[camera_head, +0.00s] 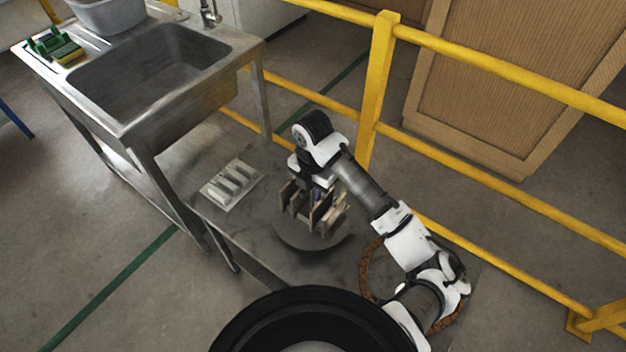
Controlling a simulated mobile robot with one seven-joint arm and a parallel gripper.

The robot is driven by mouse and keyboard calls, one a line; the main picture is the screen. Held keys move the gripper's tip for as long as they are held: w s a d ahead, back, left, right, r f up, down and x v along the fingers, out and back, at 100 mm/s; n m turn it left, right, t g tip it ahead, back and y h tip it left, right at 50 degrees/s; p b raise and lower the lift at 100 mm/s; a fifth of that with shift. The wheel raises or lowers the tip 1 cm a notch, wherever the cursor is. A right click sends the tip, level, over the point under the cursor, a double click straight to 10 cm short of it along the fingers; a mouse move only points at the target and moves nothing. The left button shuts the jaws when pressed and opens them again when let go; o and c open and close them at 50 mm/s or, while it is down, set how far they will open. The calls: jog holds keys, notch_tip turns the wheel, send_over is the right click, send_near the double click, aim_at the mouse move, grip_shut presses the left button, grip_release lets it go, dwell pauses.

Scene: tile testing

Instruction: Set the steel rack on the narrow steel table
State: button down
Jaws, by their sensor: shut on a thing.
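My gripper (318,190) hangs over the narrow steel table (237,224), shut on a small rack (306,212) with several upright brownish plates, which I take to be the steel rack. The gripper's fingers partly hide the rack. The rack is above a dark round patch or disc on the table; I cannot tell whether it touches the surface. The table is grey and stands between the sink and the yellow railing. My black round body part hides its near end.
A pale ribbed tray (232,185) lies on the table left of the rack. A brown ring (367,275) lies to the right, partly behind my arm. The steel sink unit (135,128) stands at left. A yellow railing (378,90) runs behind. Bare table shows between tray and rack.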

jog(key=shift+f, duration=0.8)
jog(key=c, duration=1.4)
grip_release()
jog(key=shift+f, duration=0.1)
notch_tip(320, 180, up, 12)
jog(key=shift+r+b, duration=0.1)
jog(key=shift+b, duration=0.65)
